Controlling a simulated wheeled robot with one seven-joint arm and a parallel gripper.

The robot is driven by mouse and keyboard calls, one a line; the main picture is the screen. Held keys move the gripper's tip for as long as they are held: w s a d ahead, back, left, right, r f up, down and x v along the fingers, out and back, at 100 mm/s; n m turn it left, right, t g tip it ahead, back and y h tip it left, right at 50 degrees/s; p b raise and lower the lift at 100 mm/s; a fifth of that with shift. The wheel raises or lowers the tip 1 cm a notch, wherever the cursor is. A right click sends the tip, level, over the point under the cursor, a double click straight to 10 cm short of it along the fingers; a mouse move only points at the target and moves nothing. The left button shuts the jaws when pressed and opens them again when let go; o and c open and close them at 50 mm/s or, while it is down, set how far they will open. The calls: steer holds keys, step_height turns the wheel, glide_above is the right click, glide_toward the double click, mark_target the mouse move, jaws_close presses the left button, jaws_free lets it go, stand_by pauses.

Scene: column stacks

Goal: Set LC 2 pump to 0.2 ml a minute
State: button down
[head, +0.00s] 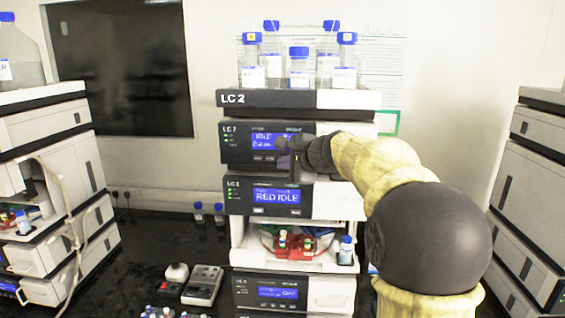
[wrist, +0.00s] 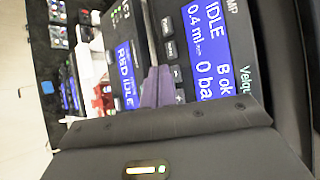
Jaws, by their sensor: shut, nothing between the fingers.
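The LC 2 stack stands in the middle of the head view, with its name on the dark top tray (head: 265,99). Its pump module (head: 233,156) is just below, with a lit blue display (head: 262,141) partly hidden by my gripper (head: 283,144). In the wrist view the pump display (wrist: 207,45) appears sideways and reads IDLE, B ok, 0.4 ml/min and 0 bar. A row of dark buttons (wrist: 168,48) runs beside it, including small arrow buttons (wrist: 177,74). My gripper (wrist: 158,76) is shut and empty, its tips close to the arrow buttons. I cannot tell whether they touch.
Below the pump, a module display (head: 277,197) reads RED IDLE. Blue-capped bottles (head: 298,68) stand on the top tray. Other stacks stand at left (head: 45,130) and right (head: 540,150). A handheld device (head: 202,285) lies on the dark bench.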

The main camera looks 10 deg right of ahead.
steer(key=s, duration=0.1)
steer(key=s+a+b, duration=0.1)
steer(key=s, duration=0.1)
steer(key=s+b, duration=0.1)
steer(key=shift+s+a, duration=0.25)
steer(key=shift+s, duration=0.15)
stand_by(0.4)
stand_by(0.5)
steer(key=shift+a, duration=0.15)
stand_by(1.7)
